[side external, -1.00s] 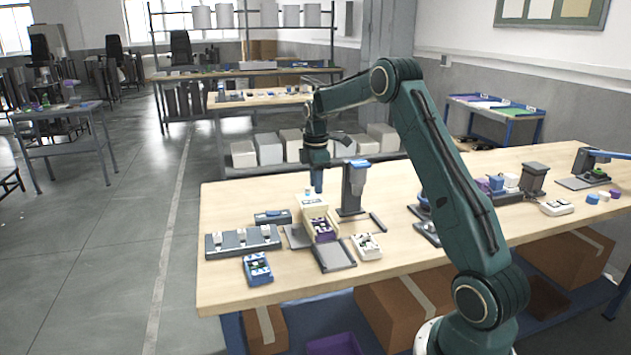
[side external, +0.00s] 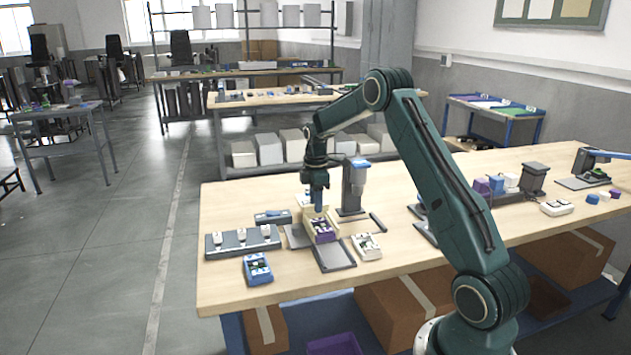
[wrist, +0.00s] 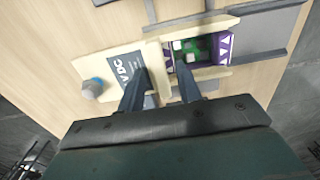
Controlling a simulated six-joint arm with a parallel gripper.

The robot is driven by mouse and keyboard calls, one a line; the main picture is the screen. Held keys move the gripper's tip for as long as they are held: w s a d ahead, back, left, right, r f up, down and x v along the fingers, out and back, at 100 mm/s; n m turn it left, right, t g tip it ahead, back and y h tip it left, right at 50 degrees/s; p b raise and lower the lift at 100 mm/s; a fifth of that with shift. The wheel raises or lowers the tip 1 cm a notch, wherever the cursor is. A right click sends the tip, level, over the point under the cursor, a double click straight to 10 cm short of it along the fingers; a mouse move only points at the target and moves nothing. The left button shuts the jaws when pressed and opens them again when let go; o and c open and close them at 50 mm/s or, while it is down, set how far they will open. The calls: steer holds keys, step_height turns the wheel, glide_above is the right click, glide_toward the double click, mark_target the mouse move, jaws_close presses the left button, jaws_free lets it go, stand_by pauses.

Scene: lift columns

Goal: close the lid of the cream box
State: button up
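The cream box (side external: 308,228) stands on the bench, with purple, green and white contents (wrist: 200,48) showing inside. Its cream lid (wrist: 112,58), with a dark "V DC" label, is raised on the side away from the open front; its exact tilt is unclear. My gripper (side external: 318,208) points down at the lid from above. In the wrist view my gripper (wrist: 161,72) has its two fingers apart, one over the labelled side and one over the open box side, with a cream edge between them. Contact with the lid cannot be made out.
A small grey-blue cylinder (wrist: 94,88) stands beside the lid. A grey post fixture (side external: 353,188) rises close to the right of the box. A grey strip of devices (side external: 242,240), a blue device (side external: 257,269) and a white device (side external: 367,246) lie around.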

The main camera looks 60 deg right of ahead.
jaws_close()
steer(key=shift+a, duration=0.1)
steer(key=shift+s+a, duration=3.15)
steer(key=shift+s, duration=0.05)
jaws_free()
steer(key=shift+r, duration=0.1)
step_height(320, 180, up, 6)
steer(key=shift+f, duration=0.1)
